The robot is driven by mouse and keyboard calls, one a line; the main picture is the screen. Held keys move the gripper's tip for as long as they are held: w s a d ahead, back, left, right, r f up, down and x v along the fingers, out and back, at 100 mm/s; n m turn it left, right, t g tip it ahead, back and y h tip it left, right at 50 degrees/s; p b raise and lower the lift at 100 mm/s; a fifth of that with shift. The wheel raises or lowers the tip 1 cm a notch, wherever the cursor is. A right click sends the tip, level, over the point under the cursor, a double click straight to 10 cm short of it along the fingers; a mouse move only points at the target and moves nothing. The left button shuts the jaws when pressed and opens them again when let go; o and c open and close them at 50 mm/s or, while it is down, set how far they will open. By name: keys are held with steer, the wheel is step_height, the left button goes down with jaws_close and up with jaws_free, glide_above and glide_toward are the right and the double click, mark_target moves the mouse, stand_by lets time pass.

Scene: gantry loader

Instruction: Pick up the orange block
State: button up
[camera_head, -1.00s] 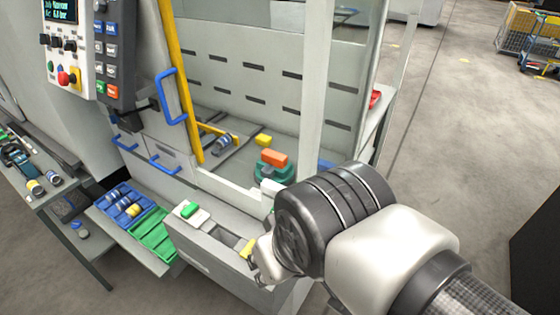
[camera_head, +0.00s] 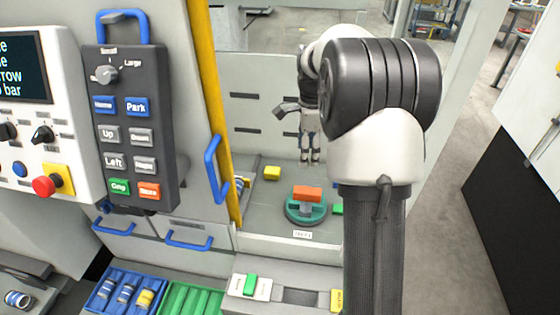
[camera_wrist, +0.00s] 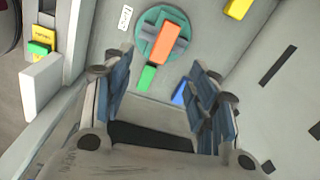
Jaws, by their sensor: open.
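The orange block (camera_head: 307,193) sits on top of a round green fixture (camera_head: 293,211) with a grey centre, inside the machine bay. In the wrist view the orange block (camera_wrist: 163,42) lies on the green fixture (camera_wrist: 142,30), beyond the fingertips and between their lines. My gripper (camera_head: 311,158) hangs fingers down, behind and above the block in the head view.
A yellow block (camera_head: 272,173) lies left of the fixture. A green block (camera_wrist: 147,77) and a blue block (camera_wrist: 180,93) lie close to the fixture. The slotted wall (camera_head: 262,80), yellow post (camera_head: 216,100) and front sill (camera_head: 275,250) bound the bay.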

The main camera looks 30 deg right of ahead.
step_height(320, 180, down, 3)
steer(key=d+m, duration=0.2)
steer(key=d, duration=0.1)
steer(key=b, duration=0.3)
glide_above(308, 190)
steer(key=f, duration=1)
steer(key=shift+s+f, duration=0.15)
steer(key=shift+s, duration=0.05)
steer(key=shift+w+a+f+b, duration=0.1)
steer(key=shift+f+b, duration=0.5)
steer(key=shift+f, duration=1)
steer(key=shift+w+f+b, duration=0.1)
steer(key=shift+f+b, duration=0.45)
steer(key=shift+f, duration=1.05)
steer(key=shift+c, duration=0.3)
steer(key=c, duration=1.1)
